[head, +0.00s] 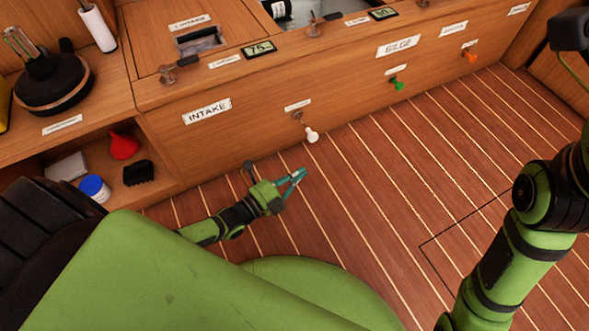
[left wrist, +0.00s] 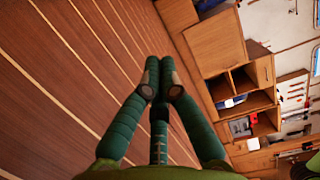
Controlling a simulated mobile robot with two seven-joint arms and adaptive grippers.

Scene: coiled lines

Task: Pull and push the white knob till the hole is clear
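The white knob (head: 312,136) sticks out from the wooden cabinet front, low down, to the right of the INTAKE label (head: 207,111). Above on the cabinet top is a dark rectangular opening (head: 200,41) with something grey inside; I cannot tell whether it is clear. My left gripper (head: 300,176) is over the striped floor, below the knob and apart from it. Its teal fingers come together at the tips, with nothing seen between them. The fingertips also show in the left wrist view (left wrist: 160,78), which does not show the knob. My right gripper is not in view.
A green knob (head: 397,84) and an orange knob (head: 470,57) stick out farther right. Two small displays (head: 259,49) (head: 383,13) sit along the cabinet edge. An open shelf at left holds a red funnel-like item (head: 124,145) and a blue-lidded jar (head: 94,188). The floor before the cabinet is free.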

